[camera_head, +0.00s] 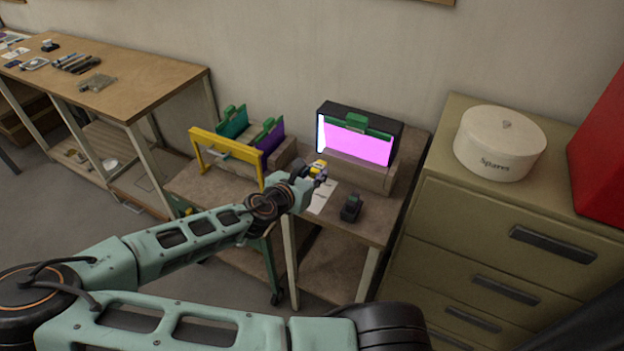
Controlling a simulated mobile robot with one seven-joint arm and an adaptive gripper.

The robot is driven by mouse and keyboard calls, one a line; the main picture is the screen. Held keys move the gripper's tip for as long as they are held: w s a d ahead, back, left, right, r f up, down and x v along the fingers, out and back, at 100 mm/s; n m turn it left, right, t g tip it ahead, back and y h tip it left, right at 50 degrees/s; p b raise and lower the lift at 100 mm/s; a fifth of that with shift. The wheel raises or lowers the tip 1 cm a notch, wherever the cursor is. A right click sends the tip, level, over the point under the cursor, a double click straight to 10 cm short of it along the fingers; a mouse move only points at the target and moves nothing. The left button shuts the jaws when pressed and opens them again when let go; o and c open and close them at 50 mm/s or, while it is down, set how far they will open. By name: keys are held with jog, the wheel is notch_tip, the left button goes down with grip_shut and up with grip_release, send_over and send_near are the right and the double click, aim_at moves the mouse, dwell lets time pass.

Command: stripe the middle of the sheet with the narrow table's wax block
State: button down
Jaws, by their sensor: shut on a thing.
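A bright pink glass sheet (357,147) with a green clip (357,123) stands upright in a dark lit box on the narrow table (378,228). My gripper (319,171) is in front of the sheet's lower left, small in view, and looks apart from it. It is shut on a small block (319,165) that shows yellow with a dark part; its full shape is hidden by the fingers. A small dark block (351,207) stands at the table's front right; I cannot tell whether it is wax.
A white paper (320,198) lies below my gripper. A yellow rack (225,149) and teal (233,122) and purple (269,138) sheets stand left. A drawer cabinet (470,215) with a white round tin (499,143) is right. A long workbench (130,85) is far left.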

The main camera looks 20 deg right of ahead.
aim_at(375, 153)
jog(key=shift+w+d, duration=0.1)
jog(key=shift+d, duration=0.05)
jog(key=shift+t+h, duration=0.6)
jog(key=shift+h, duration=0.1)
jog(key=w+d+b, duration=0.1)
jog(key=d+b, duration=0.1)
jog(key=w+d+b, duration=0.2)
jog(key=shift+w+d+r, duration=0.1)
jog(key=shift+w+d+r+b, duration=0.15)
jog(key=shift+w+d+b, duration=0.2)
jog(key=shift+d, duration=0.05)
jog(key=shift+w+d+r, duration=0.15)
jog(key=shift+w+d+r+p, duration=0.2)
jog(key=shift+w+d, duration=0.4)
jog(key=shift+d, duration=0.15)
jog(key=shift+w+d+r+p, duration=0.15)
jog(key=shift+w+d+p, duration=0.05)
jog(key=shift+w+d, duration=0.45)
dwell(0.5)
jog(key=shift+s, duration=0.1)
jog(key=shift+s+d+p, duration=0.3)
jog(key=shift+s+d, duration=0.9)
jog(key=shift+s, duration=0.3)
jog(key=shift+s+d+p, duration=0.35)
jog(key=shift+s+d, duration=0.8)
jog(key=shift+s, duration=0.4)
jog(key=shift+s+d+p, duration=0.3)
jog(key=shift+s+d, duration=0.9)
jog(key=shift+s, duration=0.3)
